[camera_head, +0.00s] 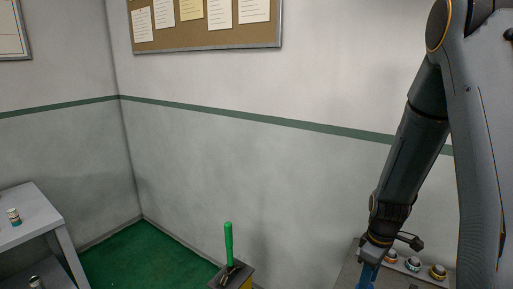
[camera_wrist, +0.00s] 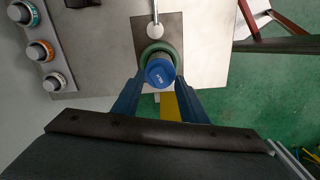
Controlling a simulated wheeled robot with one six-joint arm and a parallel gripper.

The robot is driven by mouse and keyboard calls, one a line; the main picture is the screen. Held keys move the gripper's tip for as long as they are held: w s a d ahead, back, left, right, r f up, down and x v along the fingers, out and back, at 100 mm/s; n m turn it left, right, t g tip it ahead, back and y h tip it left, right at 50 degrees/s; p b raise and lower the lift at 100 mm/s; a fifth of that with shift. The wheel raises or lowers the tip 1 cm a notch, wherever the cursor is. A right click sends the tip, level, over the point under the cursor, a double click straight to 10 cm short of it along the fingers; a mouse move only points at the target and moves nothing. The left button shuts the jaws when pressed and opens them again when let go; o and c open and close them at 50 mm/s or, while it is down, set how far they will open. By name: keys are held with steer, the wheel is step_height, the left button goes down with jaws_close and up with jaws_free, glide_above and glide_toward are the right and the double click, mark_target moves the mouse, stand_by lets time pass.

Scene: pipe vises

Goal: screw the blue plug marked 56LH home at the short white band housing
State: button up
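The blue plug (camera_wrist: 160,72) is in the wrist view, end-on, with small dark marking on its face that I cannot read clearly. My gripper (camera_wrist: 160,80) has its blue fingers on both sides of the plug and appears shut on it. A dull green ring (camera_wrist: 152,48) shows around and behind the plug; whether the plug touches it is hidden. A housing with a whitish band (camera_wrist: 54,82) stands at the left of the wrist view; its height is hard to judge from above.
An orange-banded housing (camera_wrist: 40,50) and a teal-banded one (camera_wrist: 22,12) stand beside the whitish one on a grey bench top (camera_wrist: 108,60). A ball-ended vise handle (camera_wrist: 155,30) is close above the plug. A table (camera_head: 30,215) is left.

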steer(key=m, duration=0.9)
jaws_close()
steer(key=n, duration=0.7)
steer(key=shift+n, duration=0.4)
